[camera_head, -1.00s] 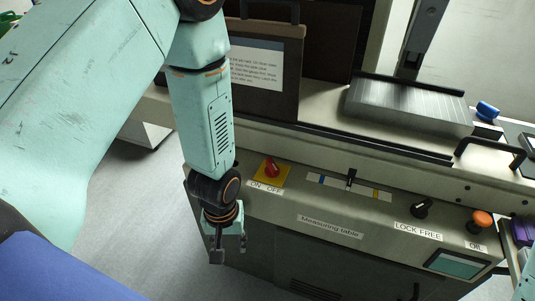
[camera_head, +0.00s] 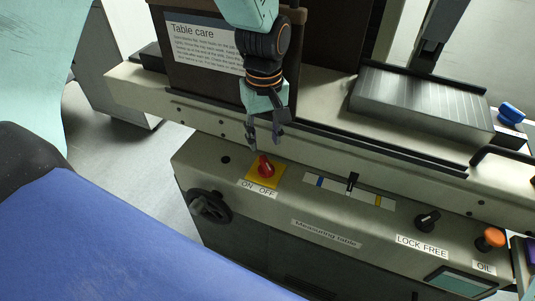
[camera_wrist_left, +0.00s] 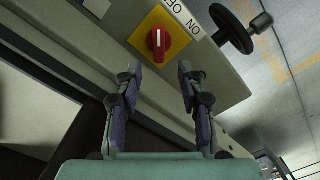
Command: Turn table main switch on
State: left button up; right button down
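The table main switch is a red rotary knob (camera_head: 265,168) on a yellow square plate (camera_head: 255,180) on the front panel of the measuring table. A label (camera_head: 257,188) reading ON and OFF sits just below it. In the left wrist view the red knob (camera_wrist_left: 158,41) lies ahead of the fingers, with a pale mark along its handle. My left gripper (camera_head: 264,146) is open and empty, fingers pointing down just above the knob. In the left wrist view its two fingers (camera_wrist_left: 157,72) stand apart, with the knob beyond and between them. My right gripper is out of view.
A black handwheel (camera_head: 210,207) is left of and below the switch. A slider (camera_head: 352,182), a LOCK FREE knob (camera_head: 428,221) and an orange OIL knob (camera_head: 491,239) are to the right. A Table care sign (camera_head: 203,43) stands behind. A ribbed metal block (camera_head: 420,103) lies on top.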

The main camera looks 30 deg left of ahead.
aim_at(266, 162)
pick_arm(q)
jog(key=f, duration=0.3)
jog(key=f+b, duration=0.1)
jog(key=f, duration=0.3)
jog(key=shift+s+d+f+b, duration=0.15)
jog(key=shift+s+f+b, duration=0.05)
jog(key=shift+f+b, duration=0.1)
jog(key=shift+d, duration=0.1)
jog(key=shift+d+r, duration=0.1)
jog(key=shift+c, duration=0.4)
jog(key=c, duration=0.3)
grip_shut()
